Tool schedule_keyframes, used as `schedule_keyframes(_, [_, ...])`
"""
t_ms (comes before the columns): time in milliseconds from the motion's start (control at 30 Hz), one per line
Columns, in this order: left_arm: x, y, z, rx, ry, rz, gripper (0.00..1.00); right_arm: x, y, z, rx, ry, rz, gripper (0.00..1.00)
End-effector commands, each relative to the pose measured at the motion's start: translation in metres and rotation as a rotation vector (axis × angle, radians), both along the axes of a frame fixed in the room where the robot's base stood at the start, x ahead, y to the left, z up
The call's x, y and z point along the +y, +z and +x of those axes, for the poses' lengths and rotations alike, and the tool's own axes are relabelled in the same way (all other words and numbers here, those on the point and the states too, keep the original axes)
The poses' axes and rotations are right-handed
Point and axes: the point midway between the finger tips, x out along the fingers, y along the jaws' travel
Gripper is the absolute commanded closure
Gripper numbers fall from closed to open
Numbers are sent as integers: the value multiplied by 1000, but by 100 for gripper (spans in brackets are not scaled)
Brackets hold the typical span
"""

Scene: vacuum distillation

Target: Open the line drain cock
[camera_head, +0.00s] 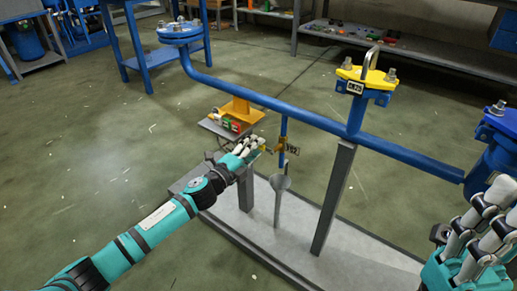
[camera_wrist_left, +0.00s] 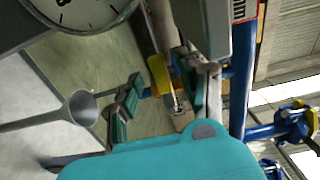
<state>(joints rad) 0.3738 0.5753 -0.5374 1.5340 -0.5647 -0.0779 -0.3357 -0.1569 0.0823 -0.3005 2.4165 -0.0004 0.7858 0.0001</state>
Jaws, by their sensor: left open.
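The line drain cock (camera_head: 281,146) hangs on a short blue drop pipe under the long blue line. It has brass-yellow parts and a tag beside it. My left gripper (camera_head: 256,145) is right at the cock, on its left side. In the left wrist view the yellow part of the cock (camera_wrist_left: 182,72) shows near my two spread fingers (camera_wrist_left: 162,97); I cannot tell whether they touch it. My left gripper is open. My right gripper (camera_head: 482,222) is at the right edge, away from the cock, and its opening is unclear.
A grey funnel (camera_head: 280,184) stands below the cock, and it also shows in the left wrist view (camera_wrist_left: 81,108). The blue line (camera_head: 256,98) runs above. A grey post (camera_head: 333,200) stands right of the funnel. A dial gauge (camera_wrist_left: 85,8) is close by.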

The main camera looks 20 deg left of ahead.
Motion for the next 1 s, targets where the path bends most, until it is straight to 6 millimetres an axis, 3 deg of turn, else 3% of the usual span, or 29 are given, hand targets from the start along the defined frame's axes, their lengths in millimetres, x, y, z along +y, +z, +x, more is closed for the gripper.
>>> schedule_keyframes(200, [-7, -1, 19, 0, 0, -1, 60, 0, 6, 0, -31, -1, 2, 100])
schedule_keyframes(533, [-8, 0, 21, 1, 0, -1, 60, 0, 9, 0, -37, -2, 2, 100])
schedule_keyframes(833, [-8, 0, 21, 1, 0, -1, 99, 0, 9, -1, -40, -2, 3, 100])
schedule_keyframes(1000, [-8, 0, 21, 1, 0, 0, 100, 0, 8, -1, -37, -2, 2, 100])
